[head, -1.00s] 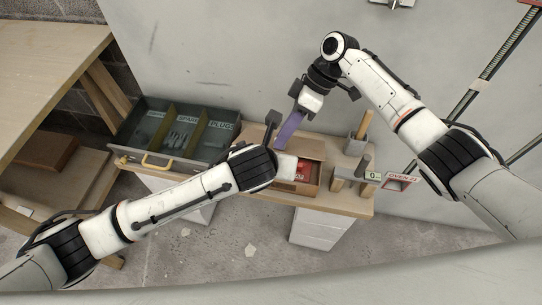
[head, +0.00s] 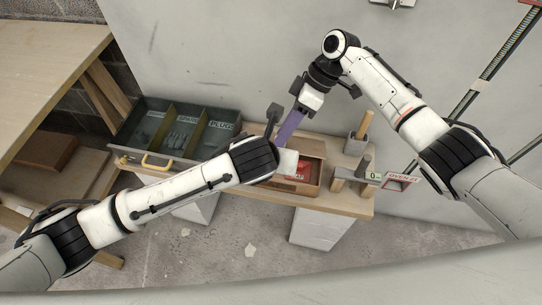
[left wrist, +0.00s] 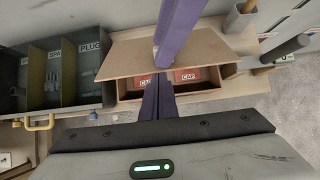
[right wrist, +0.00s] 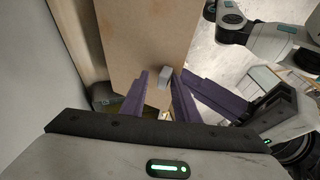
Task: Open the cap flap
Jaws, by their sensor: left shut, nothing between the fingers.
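The brown cap flap (left wrist: 190,50) slants up at the back of an open-topped box (left wrist: 130,88) in the left wrist view. Red packets marked CAP (left wrist: 187,75) show inside the box. The flap fills the middle of the right wrist view (right wrist: 140,40), with a grey tab (right wrist: 165,78) near its lower edge. My right gripper (right wrist: 160,80) is open, its purple fingers apart on either side of the tab. My left gripper (left wrist: 157,85) is shut and empty above the box opening, close to the right fingers. My left wrist hides part of the box in the head view.
A tray (head: 215,150) with compartments, one marked PLUG, stands left of the box, with a yellow handle (head: 158,160) in front. A holder with a wooden handle (head: 365,122) and a tool rack (head: 350,183) stand to the right. The wall is close behind.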

